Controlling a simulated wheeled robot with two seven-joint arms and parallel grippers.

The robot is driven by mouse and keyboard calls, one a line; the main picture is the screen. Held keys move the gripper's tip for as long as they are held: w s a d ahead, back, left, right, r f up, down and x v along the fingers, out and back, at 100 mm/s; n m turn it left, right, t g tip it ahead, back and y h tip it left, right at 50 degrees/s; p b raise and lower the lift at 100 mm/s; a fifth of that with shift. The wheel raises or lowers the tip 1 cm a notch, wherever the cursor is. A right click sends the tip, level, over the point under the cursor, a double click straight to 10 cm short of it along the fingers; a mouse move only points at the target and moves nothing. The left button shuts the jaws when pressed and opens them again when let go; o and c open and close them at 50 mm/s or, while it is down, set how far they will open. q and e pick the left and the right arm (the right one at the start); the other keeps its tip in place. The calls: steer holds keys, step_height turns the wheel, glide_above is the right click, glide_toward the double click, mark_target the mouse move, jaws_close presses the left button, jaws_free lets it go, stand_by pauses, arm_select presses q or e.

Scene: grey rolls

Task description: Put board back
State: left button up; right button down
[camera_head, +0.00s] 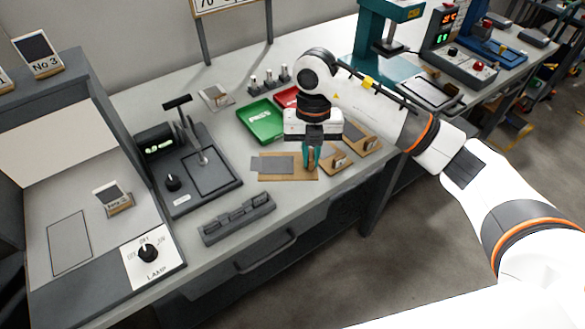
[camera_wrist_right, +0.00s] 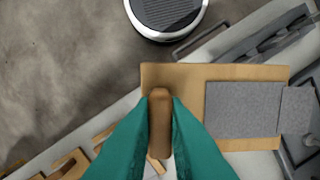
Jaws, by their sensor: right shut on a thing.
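My right gripper (camera_head: 312,164) is shut on the upright brown handle (camera_wrist_right: 160,125) of a tan wooden board, its teal fingers pressing both sides. The board (camera_head: 290,176) is near the table's front edge, with a flat grey sheet (camera_head: 272,164) on its left part. In the wrist view the board (camera_wrist_right: 175,75) bears the grey sheet (camera_wrist_right: 243,108), and a smaller grey piece (camera_wrist_right: 297,108) reaches past the board's end. I cannot tell whether the board touches the table. Two similar handled boards stand to its right, a nearer one (camera_head: 337,161) and a farther one (camera_head: 362,138). My left gripper is out of view.
A green tray (camera_head: 261,121) and a partly hidden red tray (camera_head: 287,97) lie behind. A dark testing device (camera_head: 190,160) and a grey slotted block (camera_head: 237,217) are to the left. A lamp panel (camera_head: 152,254) is at the front left. A teal press (camera_head: 376,35) stands at the back.

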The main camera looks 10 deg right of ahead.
mark_target(302, 187)
steer(key=m, duration=0.4)
steer(key=w+m, duration=0.1)
steer(key=shift+a+r+m+y+p, duration=0.25)
steer(key=shift+r+m+y+p, duration=0.05)
steer(key=shift+m+p, duration=0.1)
steer(key=m, duration=0.4)
steer(key=shift+w+a+m+t+p, duration=0.1)
steer(key=shift+w+m+t+p, duration=0.2)
steer(key=shift+m+t, duration=0.1)
steer(key=shift+m, duration=0.3)
step_height(302, 187, down, 10)
steer(key=shift+r+p, duration=0.1)
steer(key=shift+p, duration=0.5)
steer(key=shift+f, duration=0.25)
steer(key=c, duration=1.5)
jaws_free()
steer(key=shift+o, duration=0.2)
